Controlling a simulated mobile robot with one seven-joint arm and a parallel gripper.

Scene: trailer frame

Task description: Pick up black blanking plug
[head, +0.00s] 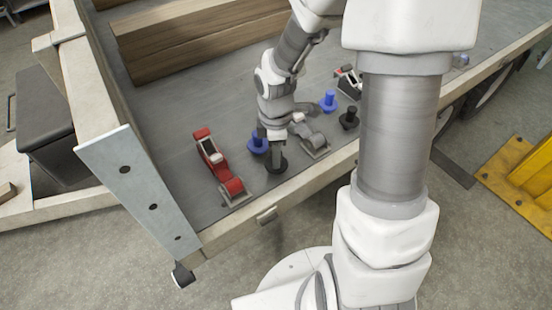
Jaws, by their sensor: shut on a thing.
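The black blanking plug (277,166) has a round, wide base and sits on the grey trailer bed near its front edge. My gripper (276,145) points down over it and is shut on its upper part, which the fingers mostly hide. I cannot tell whether the plug's base touches the bed or is slightly above it. A second black plug (349,119) stands on the bed to the right, near my upright arm link.
A blue plug (257,143) stands close to the left of my gripper; another blue plug (329,100) is further right. A red ratchet buckle (211,153) lies left, a grey buckle (314,140) right. Timber beams (180,48) lie behind. The trailer's front rail (300,187) runs close by.

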